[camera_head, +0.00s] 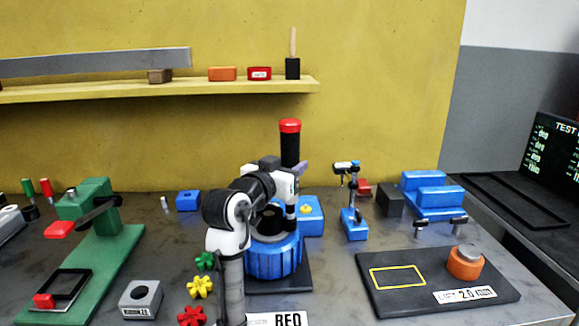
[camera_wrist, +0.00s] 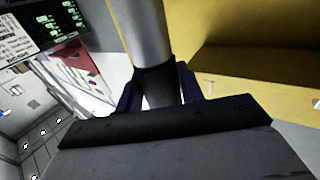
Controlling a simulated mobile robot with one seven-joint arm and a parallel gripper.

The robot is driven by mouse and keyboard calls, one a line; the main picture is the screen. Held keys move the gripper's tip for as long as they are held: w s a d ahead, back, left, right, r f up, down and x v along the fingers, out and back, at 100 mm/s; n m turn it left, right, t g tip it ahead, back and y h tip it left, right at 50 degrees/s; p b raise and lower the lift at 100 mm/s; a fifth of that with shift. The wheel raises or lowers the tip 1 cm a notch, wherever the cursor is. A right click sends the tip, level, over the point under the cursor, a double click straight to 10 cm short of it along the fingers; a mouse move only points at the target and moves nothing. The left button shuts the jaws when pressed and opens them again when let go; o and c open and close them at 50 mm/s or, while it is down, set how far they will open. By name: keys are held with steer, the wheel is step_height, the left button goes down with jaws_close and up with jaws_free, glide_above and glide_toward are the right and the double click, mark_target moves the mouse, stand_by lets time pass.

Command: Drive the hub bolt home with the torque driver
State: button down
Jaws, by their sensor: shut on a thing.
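The torque driver (camera_head: 290,146) has a black handle and a red cap and stands upright at the centre of the head view. My gripper (camera_head: 299,168) is shut on it below the handle, partly hidden by my wrist. In the wrist view my gripper's dark fingers (camera_wrist: 160,92) lie on both sides of the driver's grey and black body (camera_wrist: 147,35). The blue ribbed positioner (camera_head: 272,260) is below, with a grey and dark top. My arm covers part of it. I cannot make out the hub bolt or whether the driver's tip touches anything.
A green press (camera_head: 112,247) stands at left, near several coloured knobs (camera_head: 199,288). A small blue stand (camera_head: 354,224) and blue blocks (camera_head: 432,195) are right of the arm. A dark mat (camera_head: 400,305) holds an orange round part (camera_head: 465,264). A yellow shelf (camera_head: 200,90) runs behind.

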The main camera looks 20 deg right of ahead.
mark_target(285, 144)
steer(key=shift+f, duration=0.35)
stand_by(1.1)
steer(key=shift+r+p, duration=2.2)
steer(key=shift+r, duration=1.05)
steer(key=shift+f, duration=0.1)
